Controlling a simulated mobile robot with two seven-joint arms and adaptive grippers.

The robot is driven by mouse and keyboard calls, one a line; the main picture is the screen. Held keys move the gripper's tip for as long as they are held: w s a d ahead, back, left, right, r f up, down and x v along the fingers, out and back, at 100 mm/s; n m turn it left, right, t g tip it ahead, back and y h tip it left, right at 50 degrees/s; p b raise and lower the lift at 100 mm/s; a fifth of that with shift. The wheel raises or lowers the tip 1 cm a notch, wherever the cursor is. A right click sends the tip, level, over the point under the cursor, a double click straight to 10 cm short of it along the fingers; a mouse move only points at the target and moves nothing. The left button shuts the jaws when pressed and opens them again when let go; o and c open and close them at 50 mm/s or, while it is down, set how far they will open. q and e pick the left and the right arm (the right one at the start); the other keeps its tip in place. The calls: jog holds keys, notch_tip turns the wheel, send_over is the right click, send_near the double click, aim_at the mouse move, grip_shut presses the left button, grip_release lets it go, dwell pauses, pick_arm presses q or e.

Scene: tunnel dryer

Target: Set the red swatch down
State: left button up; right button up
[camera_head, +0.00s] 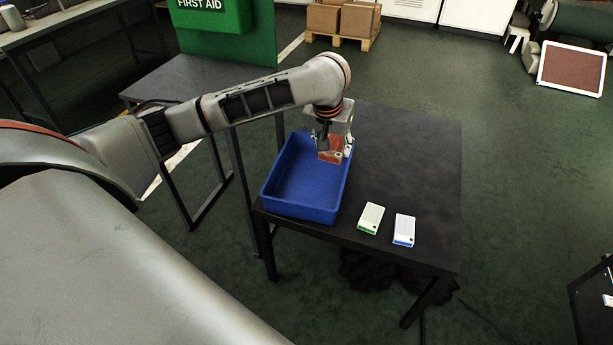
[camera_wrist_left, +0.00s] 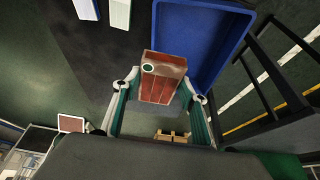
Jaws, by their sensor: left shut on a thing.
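The red swatch (camera_head: 329,155) is a small reddish-brown block with a round green-and-white mark. It also shows in the left wrist view (camera_wrist_left: 162,80). My left gripper (camera_head: 339,150) is shut on it, with a finger on either side. In the head view it overlaps the far right rim of the blue crate (camera_head: 301,209); its exact height is hard to tell. The visible crate floor is bare. My right gripper is not in view.
The dark table (camera_head: 410,160) carries the crate. A white box with a green edge (camera_head: 371,218) and one with a blue edge (camera_head: 404,229) stand near its front. The table's right and back parts are clear. Another dark table (camera_head: 190,75) stands behind left.

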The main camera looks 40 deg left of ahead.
pick_arm(q)
jog(key=n, duration=0.1)
send_over(317, 190)
jog(key=s, duration=0.1)
notch_tip(317, 190, down, 6)
jog(key=f+b, duration=0.2)
jog(key=f, duration=0.4)
jog(key=f+b, duration=0.2)
jog(key=f, duration=0.5)
jog(key=shift+s+d+f, duration=0.15)
jog(key=shift+s+f, duration=0.05)
jog(key=shift+f, duration=0.05)
jog(key=shift+y, duration=0.3)
notch_tip(317, 190, down, 6)
jog(key=b, duration=0.2)
jog(key=shift+s+r+b, duration=0.1)
jog(key=shift+r+b, duration=0.05)
jog(key=shift+b, duration=0.2)
jog(key=shift+r, duration=0.1)
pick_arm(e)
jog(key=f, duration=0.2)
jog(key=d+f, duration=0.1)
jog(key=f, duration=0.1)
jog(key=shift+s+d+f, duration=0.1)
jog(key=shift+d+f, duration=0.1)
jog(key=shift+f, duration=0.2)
